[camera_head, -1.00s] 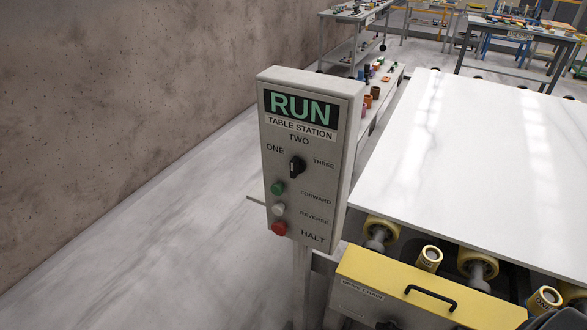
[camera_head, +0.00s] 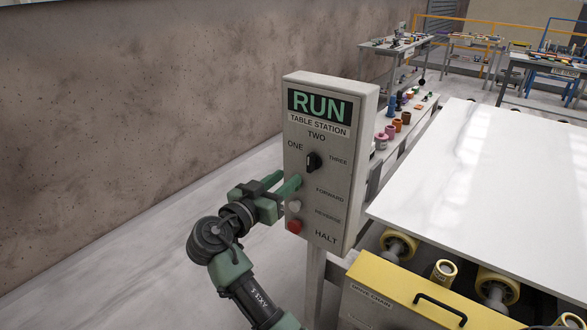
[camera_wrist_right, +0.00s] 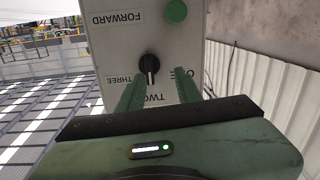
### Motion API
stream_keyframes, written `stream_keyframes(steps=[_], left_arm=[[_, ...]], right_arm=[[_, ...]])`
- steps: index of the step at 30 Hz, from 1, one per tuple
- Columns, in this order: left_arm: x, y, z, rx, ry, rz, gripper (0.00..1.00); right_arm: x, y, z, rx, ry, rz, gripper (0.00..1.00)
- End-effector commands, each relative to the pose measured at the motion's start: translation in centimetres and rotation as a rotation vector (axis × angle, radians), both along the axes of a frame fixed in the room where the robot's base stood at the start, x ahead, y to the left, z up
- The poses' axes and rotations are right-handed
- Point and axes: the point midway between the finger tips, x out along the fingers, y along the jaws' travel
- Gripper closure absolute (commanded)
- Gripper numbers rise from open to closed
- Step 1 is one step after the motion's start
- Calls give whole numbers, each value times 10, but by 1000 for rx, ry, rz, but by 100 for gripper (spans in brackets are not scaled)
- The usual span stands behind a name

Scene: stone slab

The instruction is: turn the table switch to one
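The grey control box has a black rotary switch (camera_head: 313,161) under a green RUN display (camera_head: 319,106). Labels ONE, TWO and THREE surround the switch, and its pointer appears toward TWO. My right gripper (camera_head: 286,183) is open in front of the box's lower left, covering the green button in the head view. In the right wrist view, upside down, the switch (camera_wrist_right: 150,68) shows beyond and between the two spread green fingers (camera_wrist_right: 158,92); nothing is held. Contact with the box cannot be told. My left gripper is not in view.
White (camera_head: 293,206) and red (camera_head: 294,226) buttons sit below the switch. A large white slab (camera_head: 490,170) lies right of the box, over yellow rollers (camera_head: 398,245). A yellow drive-chain cover (camera_head: 400,285) stands in front. A brown wall (camera_head: 130,110) is at left, with open floor before it.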

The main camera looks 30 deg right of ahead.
Motion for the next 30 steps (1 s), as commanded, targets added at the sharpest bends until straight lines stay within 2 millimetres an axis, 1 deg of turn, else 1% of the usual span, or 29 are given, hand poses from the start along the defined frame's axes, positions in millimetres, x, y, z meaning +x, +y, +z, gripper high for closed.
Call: stream_keyframes(steps=[1, 3, 6, 8, 12, 18, 23, 30], left_arm=[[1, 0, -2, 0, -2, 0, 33], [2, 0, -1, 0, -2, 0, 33], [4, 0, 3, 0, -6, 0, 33], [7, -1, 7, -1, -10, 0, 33], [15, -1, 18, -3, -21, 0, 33], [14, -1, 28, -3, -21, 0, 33], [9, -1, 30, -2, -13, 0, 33], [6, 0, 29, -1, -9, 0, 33]], right_arm=[[-7, -2, 16, 6, -54, -32, 65], [-14, -5, 28, 10, -96, -62, 65], [-15, -13, 34, 8, -112, -76, 65], [-12, -20, 35, 9, -110, -76, 65], [-3, -41, 36, 6, -107, -75, 65], [9, -67, 34, 8, -105, -72, 65], [13, -76, 32, 8, -105, -70, 65], [13, -77, 31, 10, -105, -69, 65]])
